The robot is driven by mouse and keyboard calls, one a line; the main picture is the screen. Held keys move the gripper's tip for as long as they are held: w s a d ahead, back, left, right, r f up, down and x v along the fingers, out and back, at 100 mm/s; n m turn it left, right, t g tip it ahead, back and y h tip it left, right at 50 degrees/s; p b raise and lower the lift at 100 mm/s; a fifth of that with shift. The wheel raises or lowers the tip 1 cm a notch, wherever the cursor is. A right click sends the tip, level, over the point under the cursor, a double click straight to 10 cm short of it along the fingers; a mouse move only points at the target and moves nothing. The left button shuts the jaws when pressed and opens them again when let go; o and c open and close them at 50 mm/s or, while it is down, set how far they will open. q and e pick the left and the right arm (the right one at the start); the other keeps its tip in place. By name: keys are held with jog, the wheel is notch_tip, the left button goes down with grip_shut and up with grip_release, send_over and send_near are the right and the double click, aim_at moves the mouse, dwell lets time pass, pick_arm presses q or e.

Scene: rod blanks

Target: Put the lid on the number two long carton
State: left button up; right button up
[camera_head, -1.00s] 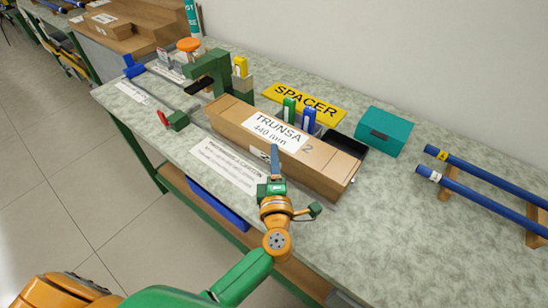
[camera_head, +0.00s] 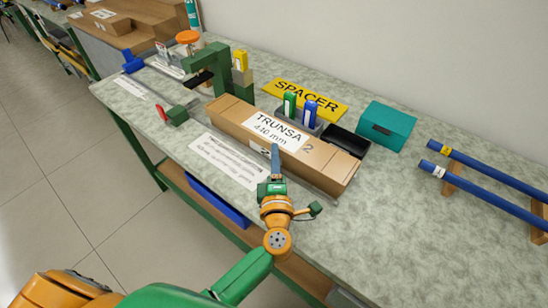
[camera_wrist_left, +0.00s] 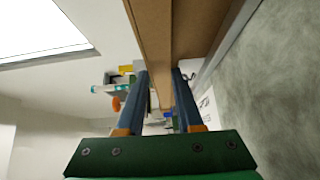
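The long brown carton (camera_head: 338,173) lies on the bench in the head view. It bears a white label reading TRUNSA 440 mm and a number 2. Its top looks covered, but I cannot tell a separate lid from the body or how it is seated. My left gripper (camera_head: 275,152) is at the carton's near long side, its fingertips overlapping the label's lower edge. In the left wrist view the two blue fingers (camera_wrist_left: 161,75) stand apart, with a brown carton face (camera_wrist_left: 155,35) running past and between them; contact is unclear. My right gripper is out of view.
A green fixture (camera_head: 213,68) stands behind the carton's left end. A yellow SPACER sign (camera_head: 330,108), black tray (camera_head: 345,141) and teal box (camera_head: 386,126) are behind it. Blue rods (camera_head: 490,190) rest on wooden supports at right. A printed sheet (camera_head: 225,160) lies in front. Bench is clear at front right.

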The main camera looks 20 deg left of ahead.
pick_arm(q)
jog(key=o, duration=0.4)
jog(key=shift+d, duration=0.1)
jog(key=v, duration=0.7)
jog(key=shift+s, duration=0.15)
